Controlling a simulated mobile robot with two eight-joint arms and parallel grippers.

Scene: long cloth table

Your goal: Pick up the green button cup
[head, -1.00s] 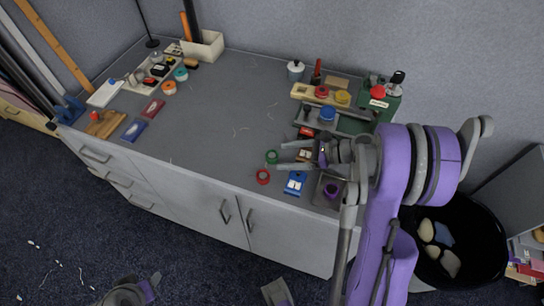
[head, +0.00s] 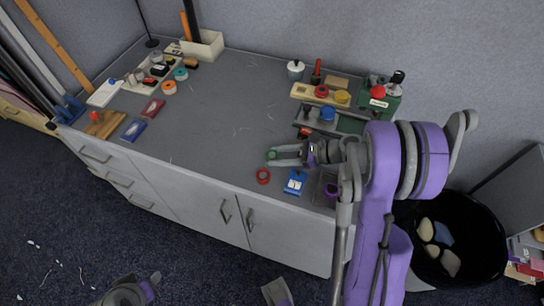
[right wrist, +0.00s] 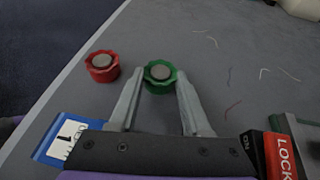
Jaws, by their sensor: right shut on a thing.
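The green button cup (head: 271,154) is a small scalloped ring with a grey centre near the table's front edge. It also shows in the right wrist view (right wrist: 160,76), between the fingertips. My right gripper (head: 273,157) reaches in from the right, low over the table, with its two pale fingers shut on the cup's sides. In the right wrist view the fingers (right wrist: 159,83) lie on either side of the cup. The cup looks to be at table height; I cannot tell if it touches the cloth. My left gripper's fingers do not show.
A red button cup (head: 263,177) sits close by, in front of the green one. A blue numbered block (head: 295,182) lies right of it. A red LOCK block (right wrist: 282,156) is near the right finger. The table's middle (head: 215,120) is mostly clear.

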